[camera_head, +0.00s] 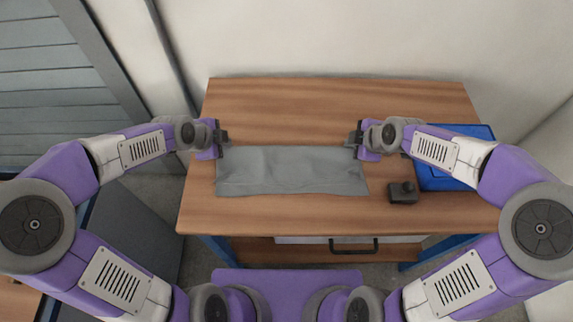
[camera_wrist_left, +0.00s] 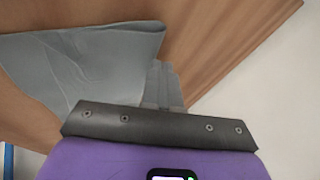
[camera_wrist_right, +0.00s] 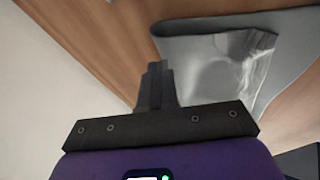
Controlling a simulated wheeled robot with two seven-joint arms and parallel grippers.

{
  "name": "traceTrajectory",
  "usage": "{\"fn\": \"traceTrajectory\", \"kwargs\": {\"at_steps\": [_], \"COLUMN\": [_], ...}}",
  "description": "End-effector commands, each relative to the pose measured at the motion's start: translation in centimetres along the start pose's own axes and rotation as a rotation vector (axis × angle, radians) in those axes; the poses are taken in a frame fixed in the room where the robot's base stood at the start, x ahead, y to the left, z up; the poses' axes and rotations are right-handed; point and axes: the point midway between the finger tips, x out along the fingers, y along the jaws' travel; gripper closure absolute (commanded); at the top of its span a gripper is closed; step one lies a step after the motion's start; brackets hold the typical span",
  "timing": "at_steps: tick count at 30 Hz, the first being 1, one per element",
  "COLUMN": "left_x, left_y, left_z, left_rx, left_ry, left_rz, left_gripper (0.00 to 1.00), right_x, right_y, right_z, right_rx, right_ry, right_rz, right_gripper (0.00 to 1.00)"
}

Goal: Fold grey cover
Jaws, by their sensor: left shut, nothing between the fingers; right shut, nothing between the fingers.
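The grey cover (camera_head: 290,172) lies on the wooden table as a wide, low strip with some wrinkles. Its far edge looks like a rounded fold in the right wrist view (camera_wrist_right: 215,65), and it also shows in the left wrist view (camera_wrist_left: 85,65). My left gripper (camera_head: 223,138) is shut and empty at the cover's far left corner; its fingers (camera_wrist_left: 163,85) are beside the cloth. My right gripper (camera_head: 353,140) is shut and empty at the far right corner, with its fingers (camera_wrist_right: 155,85) beside the cloth. Whether either touches the cover, I cannot tell.
The wooden table (camera_head: 320,105) is clear behind the cover. A small dark block with a knob (camera_head: 403,193) stands right of the cover. A blue tray (camera_head: 435,182) lies at the table's right, partly behind my right arm. A drawer with a dark handle (camera_head: 354,246) is below the front edge.

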Motion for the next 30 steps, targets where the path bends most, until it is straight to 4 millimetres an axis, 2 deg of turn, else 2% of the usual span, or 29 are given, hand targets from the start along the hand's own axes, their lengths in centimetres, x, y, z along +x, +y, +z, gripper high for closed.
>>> {"fn": "traceTrajectory", "kwargs": {"at_steps": [17,30], "left_x": [0.67,0.66], "left_y": [0.37,0.37], "left_z": [0.23,0.23], "left_rx": [0.0,0.0], "left_ry": [0.0,0.0], "left_rz": [0.0,0.0], "left_gripper": [1.0,1.0], "right_x": [-0.42,0.25], "right_y": [0.23,-0.13], "right_z": [-0.15,0.11], "right_rx": [0.0,0.001], "right_ry": [0.0,0.0], "right_rz": [0.0,0.001], "right_gripper": [1.0,1.0]}}
